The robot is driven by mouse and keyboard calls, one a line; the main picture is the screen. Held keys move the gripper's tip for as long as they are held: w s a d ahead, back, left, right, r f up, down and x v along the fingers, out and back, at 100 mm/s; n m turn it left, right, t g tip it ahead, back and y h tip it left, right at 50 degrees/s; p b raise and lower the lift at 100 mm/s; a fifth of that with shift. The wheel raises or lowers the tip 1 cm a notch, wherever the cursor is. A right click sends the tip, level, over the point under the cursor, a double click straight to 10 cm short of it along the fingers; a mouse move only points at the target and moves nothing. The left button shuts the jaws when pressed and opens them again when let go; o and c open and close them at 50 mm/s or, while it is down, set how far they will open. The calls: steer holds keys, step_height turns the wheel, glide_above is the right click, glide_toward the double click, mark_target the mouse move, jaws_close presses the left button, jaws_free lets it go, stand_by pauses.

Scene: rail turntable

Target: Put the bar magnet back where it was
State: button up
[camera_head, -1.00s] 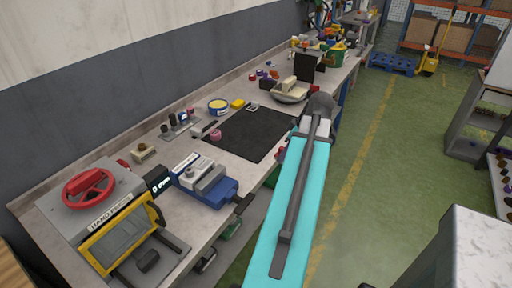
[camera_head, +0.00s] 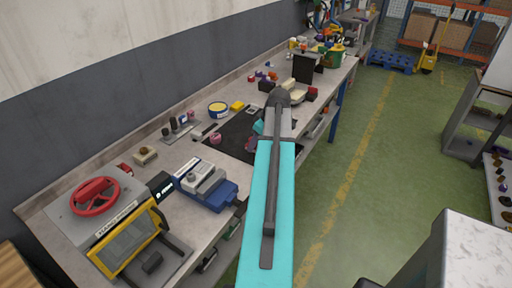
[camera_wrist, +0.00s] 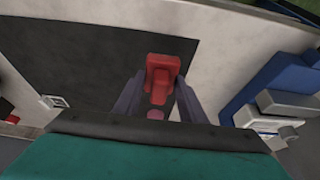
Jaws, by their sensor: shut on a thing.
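My gripper (camera_wrist: 158,88) shows in the wrist view, its two purple-grey fingers closed on a red block, which I take to be the bar magnet (camera_wrist: 162,72). The block is held between the fingertips, with the black mat (camera_wrist: 75,55) behind it. A small pink part (camera_wrist: 155,113) shows between the fingers, nearer the wrist. In the head view my gripper (camera_head: 254,143) is mostly hidden by my arm, over the right part of the black mat (camera_head: 226,140). The red block cannot be made out there.
A blue vice (camera_head: 208,187) stands near the bench's front edge, left of my arm. A pink round thing (camera_head: 215,138) sits at the mat's left edge. A yellow-framed panel (camera_head: 128,242) and red handwheel (camera_head: 94,196) fill the near end. Small items crowd the far bench.

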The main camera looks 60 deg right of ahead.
steer(key=shift+f, duration=0.1)
stand_by(0.3)
steer(key=shift+f+p, duration=0.85)
steer(key=shift+f, duration=0.75)
steer(key=shift+f, duration=0.2)
steer(key=o, duration=1)
steer(key=shift+o, duration=0.2)
steer(key=shift+r, duration=0.35)
steer(key=b+v, duration=0.3)
steer(key=v, duration=0.8)
steer(key=shift+s+r+b, duration=0.15)
steer(key=shift+r+b, duration=0.15)
steer(key=shift+b, duration=0.1)
steer(key=shift+s, duration=0.1)
